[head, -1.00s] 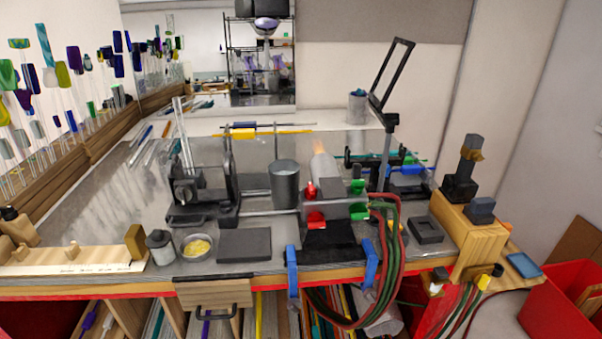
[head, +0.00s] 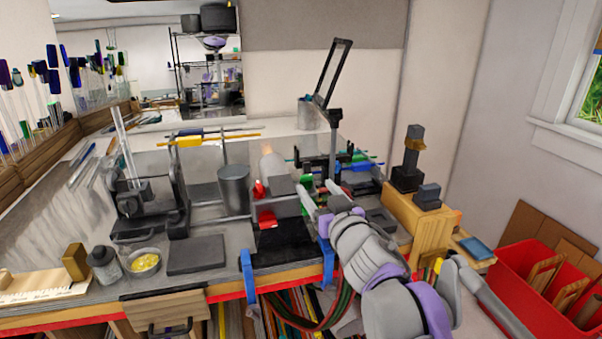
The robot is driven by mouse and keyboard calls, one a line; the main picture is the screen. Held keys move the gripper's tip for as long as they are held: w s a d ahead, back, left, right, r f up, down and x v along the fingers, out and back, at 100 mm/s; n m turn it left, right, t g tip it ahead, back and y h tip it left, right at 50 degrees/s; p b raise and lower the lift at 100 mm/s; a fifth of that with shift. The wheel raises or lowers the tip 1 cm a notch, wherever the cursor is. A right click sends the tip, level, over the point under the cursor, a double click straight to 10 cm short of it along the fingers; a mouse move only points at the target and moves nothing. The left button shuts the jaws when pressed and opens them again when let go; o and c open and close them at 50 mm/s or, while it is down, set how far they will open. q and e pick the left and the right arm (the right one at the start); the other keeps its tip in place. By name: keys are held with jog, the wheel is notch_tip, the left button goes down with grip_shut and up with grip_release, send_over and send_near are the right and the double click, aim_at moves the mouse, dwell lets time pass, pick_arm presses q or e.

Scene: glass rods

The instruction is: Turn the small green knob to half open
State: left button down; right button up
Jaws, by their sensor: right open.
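The burner block (head: 283,187) stands at the bench's front middle, with red knobs (head: 259,190) on its left part. A small patch of green, seemingly a green knob (head: 308,183), shows at the block's right side, close to the fingertips of my right gripper. The rest of the green parts there are hidden behind my gripper, and I cannot read the knob's turn. My right gripper (head: 318,189) is open, its two pale fingers spread and pointing away at the block's right side. I cannot tell whether a finger touches a knob. My left gripper is out of view.
A grey cup (head: 234,189) stands left of the block, and a dark flat pad (head: 196,254) lies in front. Blue clamps (head: 248,270) grip the bench edge. Hoses (head: 343,300) hang below my arm. A wooden block (head: 420,220) stands right, a red bin (head: 535,285) beyond.

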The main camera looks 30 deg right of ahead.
aim_at(306, 179)
jog(key=w, duration=0.3)
jog(key=w+d+p, duration=0.1)
jog(key=w, duration=0.6)
jog(key=shift+w+d+p, duration=0.15)
jog(key=shift+d+p, duration=0.15)
jog(key=shift+d, duration=0.1)
grip_shut()
